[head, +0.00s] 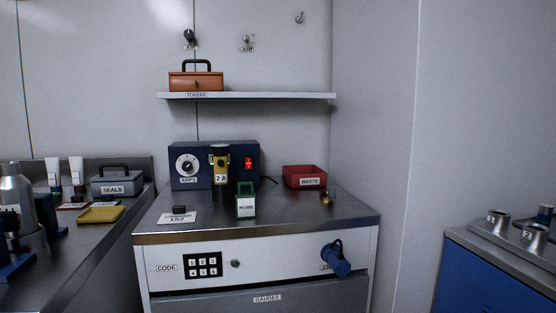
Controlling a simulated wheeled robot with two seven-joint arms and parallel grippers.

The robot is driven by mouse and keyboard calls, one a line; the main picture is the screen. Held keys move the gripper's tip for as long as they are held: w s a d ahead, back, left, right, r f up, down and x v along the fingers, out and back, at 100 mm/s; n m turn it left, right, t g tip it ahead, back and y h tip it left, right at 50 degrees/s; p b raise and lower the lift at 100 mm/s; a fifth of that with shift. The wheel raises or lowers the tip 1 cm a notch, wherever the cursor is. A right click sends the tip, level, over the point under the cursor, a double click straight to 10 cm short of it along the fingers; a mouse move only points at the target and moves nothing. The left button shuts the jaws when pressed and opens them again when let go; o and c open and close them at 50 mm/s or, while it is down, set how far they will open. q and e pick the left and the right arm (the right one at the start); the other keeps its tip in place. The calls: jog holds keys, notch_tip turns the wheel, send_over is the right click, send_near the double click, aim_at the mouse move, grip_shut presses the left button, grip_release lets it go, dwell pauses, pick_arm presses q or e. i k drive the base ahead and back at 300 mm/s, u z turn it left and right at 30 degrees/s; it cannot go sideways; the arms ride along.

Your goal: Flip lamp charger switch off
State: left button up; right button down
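The lamp charger (229,153), a dark blue box, stands at the back of the metal counter. A white dial labelled AMPS (187,165) is on its left front. A small red switch (249,163) is on its right front and looks bright red; its on or off position is too small to tell. A yellow and black lamp marked 2 A (221,167) stands upright at the charger's front, hiding part of its middle. Neither of my grippers shows in the head view.
A green IN USE tag (246,201) stands before the charger. A red WASTE bin (305,177) and a small brass item (326,198) are to the right. A shelf (290,96) with an orange toolbox (195,81) hangs above. The counter's front right is clear.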

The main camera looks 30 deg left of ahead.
aim_at(248, 166)
jog(key=i, duration=0.95)
jog(key=u, duration=1.95)
